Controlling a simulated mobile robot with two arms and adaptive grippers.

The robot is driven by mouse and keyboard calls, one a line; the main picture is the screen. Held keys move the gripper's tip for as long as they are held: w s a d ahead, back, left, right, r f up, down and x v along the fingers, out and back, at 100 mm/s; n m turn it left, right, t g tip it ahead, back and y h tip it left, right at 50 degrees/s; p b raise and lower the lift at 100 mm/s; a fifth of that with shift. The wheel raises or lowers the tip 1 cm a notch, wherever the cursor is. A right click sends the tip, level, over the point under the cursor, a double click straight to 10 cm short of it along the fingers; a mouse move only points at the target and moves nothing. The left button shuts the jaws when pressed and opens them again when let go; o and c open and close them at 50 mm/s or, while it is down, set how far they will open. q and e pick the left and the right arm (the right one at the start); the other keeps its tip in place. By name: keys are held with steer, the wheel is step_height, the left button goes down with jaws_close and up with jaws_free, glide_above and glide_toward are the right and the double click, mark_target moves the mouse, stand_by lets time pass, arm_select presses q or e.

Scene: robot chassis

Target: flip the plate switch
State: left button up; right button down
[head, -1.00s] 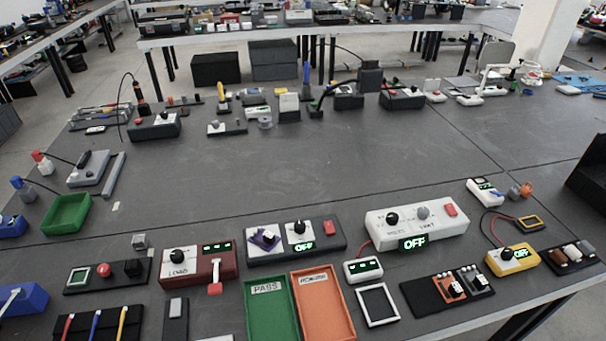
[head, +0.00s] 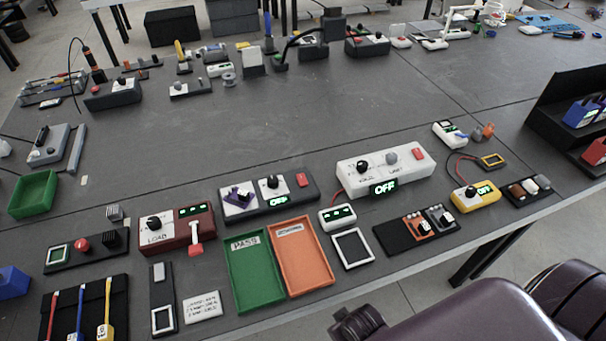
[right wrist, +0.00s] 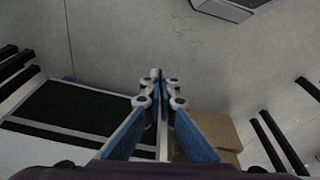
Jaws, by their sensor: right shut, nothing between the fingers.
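Several switches sit on the grey table in the head view, and I cannot tell for certain which one is the plate switch. A narrow dark plate (head: 162,316) at the near edge carries a grey rocker (head: 158,272) and a white square frame. A black plate (head: 391,238) at the right carries an orange toggle switch (head: 418,227) and a grey toggle switch (head: 440,216). My right gripper (right wrist: 157,76) is shut and empty in the right wrist view, above the floor and away from any switch. My left gripper is not in view.
A red LOAD box (head: 175,234) with a lever stands near the narrow plate. A green PASS tray (head: 255,272) and an orange tray (head: 301,257) lie at the near edge. A white box (head: 386,165) reads OFF. The table's middle is clear.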

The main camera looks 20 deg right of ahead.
mark_target(303, 182)
steer(key=shift+t, duration=0.7)
steer(key=w+r, duration=0.1)
steer(key=r, duration=0.5)
steer(key=w+r, duration=0.1)
steer(key=r, duration=0.6)
steer(key=w+r+p, duration=0.1)
steer(key=r, duration=0.6)
steer(key=shift+w+d, duration=0.1)
steer(key=shift+w, duration=0.1)
steer(key=w+r+t, duration=0.1)
steer(key=w, duration=0.3)
steer(key=w+d+r+m+t, duration=0.1)
steer(key=w, duration=0.4)
steer(key=w+d+r+t, duration=0.1)
steer(key=w, duration=0.4)
steer(key=shift+w+d+r+t+h, duration=0.1)
steer(key=shift+r+t+h, duration=0.3)
steer(key=w+d+r+t, duration=0.1)
steer(key=w+r, duration=0.2)
steer(key=w, duration=0.3)
steer(key=w+d+r+m+t, duration=0.1)
steer(key=w+d+r+t, duration=0.1)
steer(key=w+r, duration=0.2)
steer(key=w, duration=0.2)
steer(key=shift+w+r+m+t, duration=0.3)
